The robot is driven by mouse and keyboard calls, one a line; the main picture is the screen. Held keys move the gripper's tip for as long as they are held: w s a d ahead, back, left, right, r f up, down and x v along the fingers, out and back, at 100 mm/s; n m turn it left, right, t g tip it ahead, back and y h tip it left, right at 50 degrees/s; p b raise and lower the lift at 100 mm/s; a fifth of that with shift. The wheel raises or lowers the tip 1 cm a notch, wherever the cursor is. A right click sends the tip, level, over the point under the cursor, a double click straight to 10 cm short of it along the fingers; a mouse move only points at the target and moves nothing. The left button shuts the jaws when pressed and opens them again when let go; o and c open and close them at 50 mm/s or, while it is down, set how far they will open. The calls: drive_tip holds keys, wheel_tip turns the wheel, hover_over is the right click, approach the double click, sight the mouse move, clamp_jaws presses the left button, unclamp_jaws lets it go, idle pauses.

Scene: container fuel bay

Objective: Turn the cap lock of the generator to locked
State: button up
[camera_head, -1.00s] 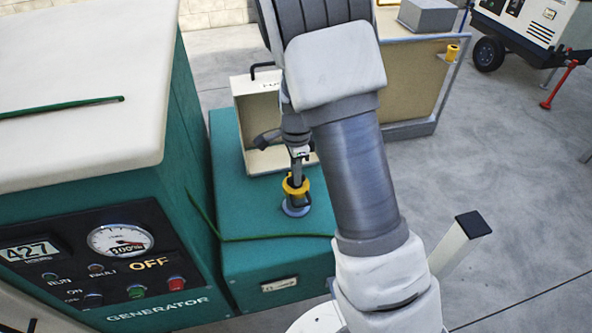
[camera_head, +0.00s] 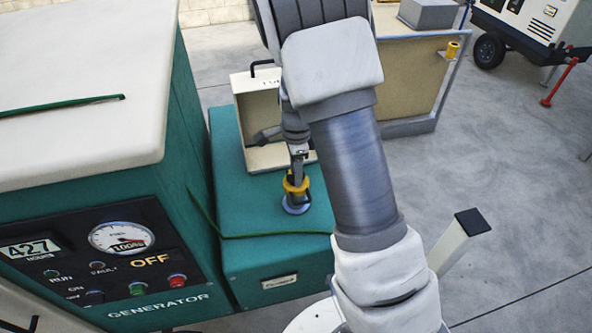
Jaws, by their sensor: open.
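The generator (camera_head: 190,120) is a green housing with a cream lid at the left, its front panel carrying a gauge, buttons and the word OFF. A lower green box (camera_head: 270,255) adjoins it on the right. On that box's top is a yellow cap lock (camera_head: 289,189) on a round grey-blue base. My gripper (camera_head: 297,178) points down right at the yellow part, its fingers small and partly hidden by it. It is open; whether it touches the lock cannot be told. The lock's marking is too small to read.
An open cream box (camera_head: 245,103) stands on the green box just behind my gripper. A tan crate (camera_head: 410,85) with a grey frame stands behind my arm. A wheeled white unit (camera_head: 535,25) is at the back right.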

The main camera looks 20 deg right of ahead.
wheel_tip(320, 180, up, 17)
drive_tip(key=p, duration=0.1)
drive_tip(key=shift+r+p, duration=0.2)
drive_tip(key=shift+p, duration=0.2)
drive_tip(key=shift+r, duration=0.1)
idle(0.3)
drive_tip(key=s+r+n+t, duration=0.2)
drive_tip(key=s+r+n, duration=0.3)
drive_tip(key=s+n, duration=0.4)
drive_tip(key=s+r+n+t, duration=0.3)
drive_tip(key=s+n, duration=0.6)
drive_tip(key=s, duration=0.4)
drive_tip(key=shift+s+a+r+t, duration=0.15)
drive_tip(key=shift+s+r+t, duration=0.15)
drive_tip(key=shift+r, duration=0.55)
